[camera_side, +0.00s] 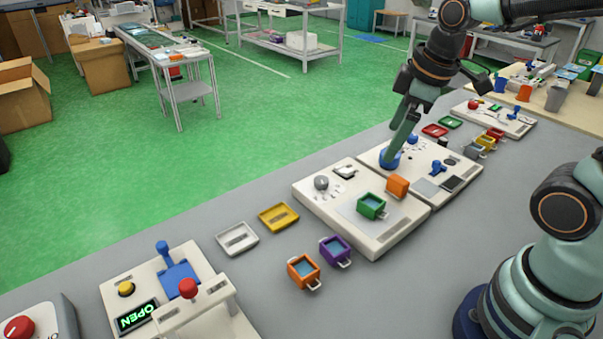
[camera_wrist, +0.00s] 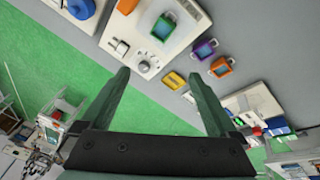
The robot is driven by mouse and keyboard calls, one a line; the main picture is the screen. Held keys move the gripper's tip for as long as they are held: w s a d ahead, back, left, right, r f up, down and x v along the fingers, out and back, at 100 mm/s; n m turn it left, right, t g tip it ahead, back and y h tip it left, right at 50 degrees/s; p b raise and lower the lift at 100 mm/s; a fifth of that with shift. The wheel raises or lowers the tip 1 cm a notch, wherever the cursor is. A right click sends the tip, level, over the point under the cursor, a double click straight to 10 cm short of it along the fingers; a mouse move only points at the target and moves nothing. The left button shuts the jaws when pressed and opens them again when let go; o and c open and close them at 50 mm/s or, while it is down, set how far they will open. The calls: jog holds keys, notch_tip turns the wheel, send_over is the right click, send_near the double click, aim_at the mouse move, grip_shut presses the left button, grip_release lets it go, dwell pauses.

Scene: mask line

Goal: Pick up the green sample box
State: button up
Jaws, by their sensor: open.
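The green sample box (camera_side: 371,206) sits upright on a white station panel (camera_side: 311,196), its open top showing a blue inside and a handle on one side. It also shows near the top centre of the wrist view (camera_wrist: 163,26). My gripper (camera_side: 402,139) is in the side view above and behind the box, over the neighbouring panel near a round blue part (camera_side: 389,160). In the wrist view my gripper (camera_wrist: 163,77) has its two fingers wide apart with nothing between them. The box lies beyond the fingertips, apart from them.
An orange block (camera_side: 397,186) stands close beside the green box. Purple (camera_side: 335,251) and orange (camera_side: 303,271) boxes stand on the grey table in front. Yellow (camera_side: 278,217) and light grey (camera_side: 237,239) trays lie left. A station with an OPEN sign (camera_side: 137,316) is at front left.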

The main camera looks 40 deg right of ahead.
aim_at(374, 199)
jog(key=w+d+f+n+g, duration=0.1)
jog(key=f+n, duration=0.3)
jog(key=f, duration=0.2)
jog(key=w+f+n+g, duration=0.1)
jog(key=f+n, duration=0.3)
jog(key=f, duration=0.2)
jog(key=w+d+f+n+g, duration=0.1)
jog(key=f+n, duration=0.3)
jog(key=f, duration=0.2)
jog(key=shift+w+d+f+g, duration=0.1)
jog(key=shift+w+d+g, duration=0.2)
jog(key=shift+w, duration=0.1)
grip_shut()
